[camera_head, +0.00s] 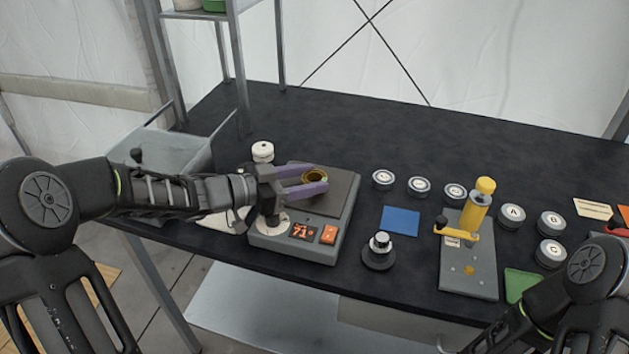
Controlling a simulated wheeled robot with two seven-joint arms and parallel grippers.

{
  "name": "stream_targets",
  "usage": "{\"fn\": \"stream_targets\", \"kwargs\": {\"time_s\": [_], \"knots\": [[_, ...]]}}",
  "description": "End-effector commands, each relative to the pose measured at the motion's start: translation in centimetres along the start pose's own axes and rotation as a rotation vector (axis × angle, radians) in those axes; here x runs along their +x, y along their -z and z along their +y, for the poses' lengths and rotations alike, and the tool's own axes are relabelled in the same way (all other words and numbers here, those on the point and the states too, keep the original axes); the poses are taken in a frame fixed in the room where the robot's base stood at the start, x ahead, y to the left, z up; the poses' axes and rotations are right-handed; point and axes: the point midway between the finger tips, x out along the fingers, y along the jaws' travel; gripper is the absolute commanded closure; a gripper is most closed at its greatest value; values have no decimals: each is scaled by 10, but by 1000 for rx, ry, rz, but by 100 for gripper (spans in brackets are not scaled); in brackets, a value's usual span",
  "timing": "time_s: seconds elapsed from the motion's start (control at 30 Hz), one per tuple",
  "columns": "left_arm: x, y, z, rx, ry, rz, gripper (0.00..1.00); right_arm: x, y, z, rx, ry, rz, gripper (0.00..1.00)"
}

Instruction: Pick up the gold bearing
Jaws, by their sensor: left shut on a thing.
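The gold bearing (315,175) is a small gold ring above the dark plate of a grey scale-like device (335,215). My left gripper (309,180) reaches in from the left, its two purple fingers shut on the bearing at their tips. The fingers partly cover the ring. I cannot tell whether the bearing touches the plate. My right arm shows at the lower right, but its gripper is out of view.
A blue square (400,221), a dark round stand with a silver knob (380,252) and a yellow-handled press (474,222) stand to the right. Several round lidded tins, some lettered, sit around the press. A grey bin (165,152) is at left. The table's back middle is clear.

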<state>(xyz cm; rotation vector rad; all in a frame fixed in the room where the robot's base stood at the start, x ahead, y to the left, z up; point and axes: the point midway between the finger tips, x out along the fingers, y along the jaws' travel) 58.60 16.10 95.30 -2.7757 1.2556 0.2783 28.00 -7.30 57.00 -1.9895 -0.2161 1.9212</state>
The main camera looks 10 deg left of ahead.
Motion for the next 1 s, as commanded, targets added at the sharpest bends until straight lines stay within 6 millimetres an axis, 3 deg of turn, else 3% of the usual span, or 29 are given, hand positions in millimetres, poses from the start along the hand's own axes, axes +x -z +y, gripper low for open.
{"fn": "stream_targets", "kwargs": {"time_s": [0.47, 0.77, 1.0], "knots": [[0, 0, 0, 0, 0, 1, 96, 0, 0, 0, 0, 0, 0, 100], [-2, 12, 0, 4, -1, 1, 96, -2, 0, -1, 0, 0, 0, 100], [-10, 54, 0, 6, 0, 3, 96, -8, 0, -3, 0, 0, 0, 100]]}}
